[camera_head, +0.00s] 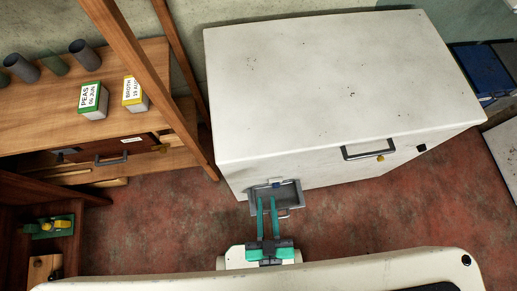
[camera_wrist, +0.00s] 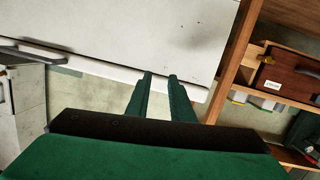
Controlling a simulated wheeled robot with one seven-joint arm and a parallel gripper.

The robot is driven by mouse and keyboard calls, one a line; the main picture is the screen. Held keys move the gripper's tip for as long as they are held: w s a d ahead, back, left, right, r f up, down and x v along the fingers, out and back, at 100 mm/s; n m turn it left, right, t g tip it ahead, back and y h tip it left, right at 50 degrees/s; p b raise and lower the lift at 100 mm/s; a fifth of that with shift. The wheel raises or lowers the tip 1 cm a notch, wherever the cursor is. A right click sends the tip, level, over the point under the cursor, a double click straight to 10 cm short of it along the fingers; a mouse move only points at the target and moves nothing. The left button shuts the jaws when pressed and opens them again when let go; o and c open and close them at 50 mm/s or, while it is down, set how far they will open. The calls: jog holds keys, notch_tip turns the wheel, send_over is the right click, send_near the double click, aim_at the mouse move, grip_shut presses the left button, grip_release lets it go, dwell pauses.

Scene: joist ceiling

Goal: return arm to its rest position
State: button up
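My gripper (camera_head: 266,199) has two teal fingers pointing away from my body toward the front of a white chest (camera_head: 335,85). The fingers stand apart with a gap between them and nothing visible in the gap. In the head view they overlap a small grey tray-like holder (camera_head: 291,193) on the chest's front; I cannot tell whether they touch it. A small blue piece (camera_head: 277,185) shows at that holder. In the wrist view my gripper (camera_wrist: 160,76) also shows two separate dark green fingers against the white chest (camera_wrist: 150,30).
A wooden shelf unit (camera_head: 45,120) on the left holds grey cups, a PEAS box (camera_head: 92,100) and a BROTH box (camera_head: 135,95). A slanted wooden post (camera_head: 150,80) stands beside it. A blue bin (camera_head: 483,70) is at the right. Red floor (camera_head: 160,225) is clear between.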

jog(key=a+r, duration=0.4)
jog(key=shift+s+r+m+g+y, duration=0.3)
jog(key=shift+s+r+g+y, duration=0.1)
jog(key=shift+s, duration=0.1)
